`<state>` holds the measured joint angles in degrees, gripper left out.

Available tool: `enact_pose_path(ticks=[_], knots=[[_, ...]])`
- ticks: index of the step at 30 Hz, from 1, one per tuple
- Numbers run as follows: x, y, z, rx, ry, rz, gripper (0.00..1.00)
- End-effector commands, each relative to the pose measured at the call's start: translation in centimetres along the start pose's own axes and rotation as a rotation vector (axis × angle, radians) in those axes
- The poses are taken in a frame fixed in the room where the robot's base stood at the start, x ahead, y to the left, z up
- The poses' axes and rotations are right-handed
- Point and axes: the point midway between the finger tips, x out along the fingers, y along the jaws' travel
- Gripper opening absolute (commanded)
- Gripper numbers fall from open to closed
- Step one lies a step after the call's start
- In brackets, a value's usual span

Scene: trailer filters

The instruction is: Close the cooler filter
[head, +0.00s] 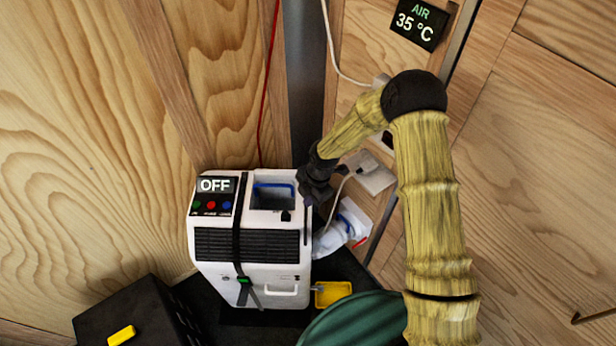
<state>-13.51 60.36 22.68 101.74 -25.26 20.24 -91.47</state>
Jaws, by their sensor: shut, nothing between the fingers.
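The cooler (252,280) is a white box in the lower left of the head view, with a lit "OFF" panel and a black front grille (246,246). A black strap runs down its front. A blue-rimmed opening (273,195) is in its top right. A thin dark upright strip (307,228) shows along its right side; I cannot tell if it is the filter or its cover. My gripper (308,197) is shut and empty at the cooler's upper right edge, just above this strip. I cannot tell if they touch. My gripper hides part of that edge.
A white bag-like item (345,230) lies right of the cooler, near a wall plug (370,175) with a white cord. A yellow tray (333,293) and a dark green rounded object (355,322) are in front. A black box (135,315) stands lower left. A sign reads 35 °C (419,22).

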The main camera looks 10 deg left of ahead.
Motion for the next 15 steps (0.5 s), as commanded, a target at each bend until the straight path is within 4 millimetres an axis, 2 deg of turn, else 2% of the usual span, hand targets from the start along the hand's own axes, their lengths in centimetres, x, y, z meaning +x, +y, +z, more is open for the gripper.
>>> enact_pose_path(ticks=[11, 15], knots=[[-6.4, 0.2, 0.1, 0.003, -0.005, 0.017, 0.00], [-9.3, 0.2, 0.2, 0.006, -0.006, 0.019, 0.00]])
